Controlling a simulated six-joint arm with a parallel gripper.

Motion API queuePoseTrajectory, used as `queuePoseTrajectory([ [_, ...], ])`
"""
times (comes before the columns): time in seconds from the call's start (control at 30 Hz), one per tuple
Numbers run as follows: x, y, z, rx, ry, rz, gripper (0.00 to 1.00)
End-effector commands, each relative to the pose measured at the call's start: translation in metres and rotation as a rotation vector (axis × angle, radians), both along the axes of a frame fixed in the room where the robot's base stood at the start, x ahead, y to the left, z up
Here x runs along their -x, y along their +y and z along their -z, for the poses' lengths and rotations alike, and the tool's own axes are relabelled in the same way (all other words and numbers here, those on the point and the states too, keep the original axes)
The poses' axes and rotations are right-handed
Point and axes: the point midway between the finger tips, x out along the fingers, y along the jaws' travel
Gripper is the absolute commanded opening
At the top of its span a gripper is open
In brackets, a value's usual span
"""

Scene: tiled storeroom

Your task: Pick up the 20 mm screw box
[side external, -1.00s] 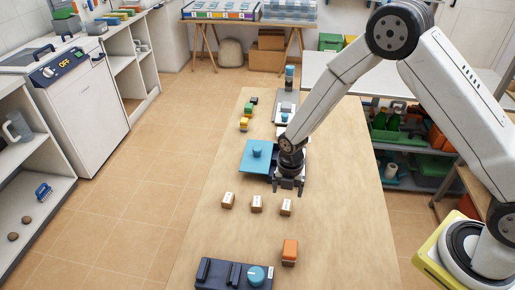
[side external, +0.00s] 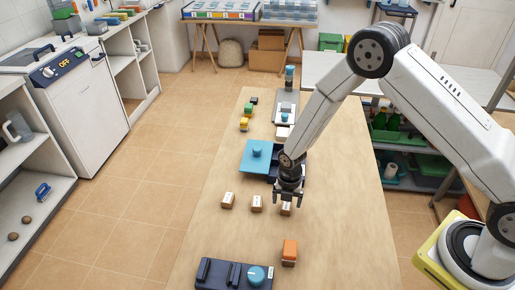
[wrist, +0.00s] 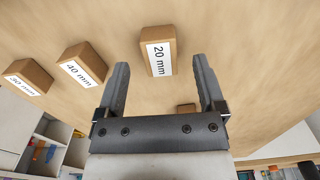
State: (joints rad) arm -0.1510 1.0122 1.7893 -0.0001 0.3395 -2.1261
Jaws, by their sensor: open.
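The 20 mm screw box (wrist: 158,52) is a small brown box with a white label reading "20 mm". In the wrist view it lies ahead of and between the two open fingers of my gripper (wrist: 160,80). In the side view the box (side external: 286,209) is the right one of three in a row, partly hidden by my gripper (side external: 288,203), which is just above it. My gripper is open and holds nothing. Whether the fingers reach down beside the box cannot be told.
A 40 mm box (wrist: 82,65) and another labelled box (wrist: 28,77) stand to the left. A blue lid (side external: 257,158) lies behind. The table's right side is clear.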

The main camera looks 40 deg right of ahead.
Motion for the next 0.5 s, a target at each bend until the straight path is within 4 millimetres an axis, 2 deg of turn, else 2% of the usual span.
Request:
queuePoseTrajectory([
  [0.2, 0.000, -0.001, 0.020, 0.000, 0.001, 0.000, 0.88],
  [0.5, 0.000, 0.000, 0.026, 0.000, 0.000, 0.000, 0.88],
])
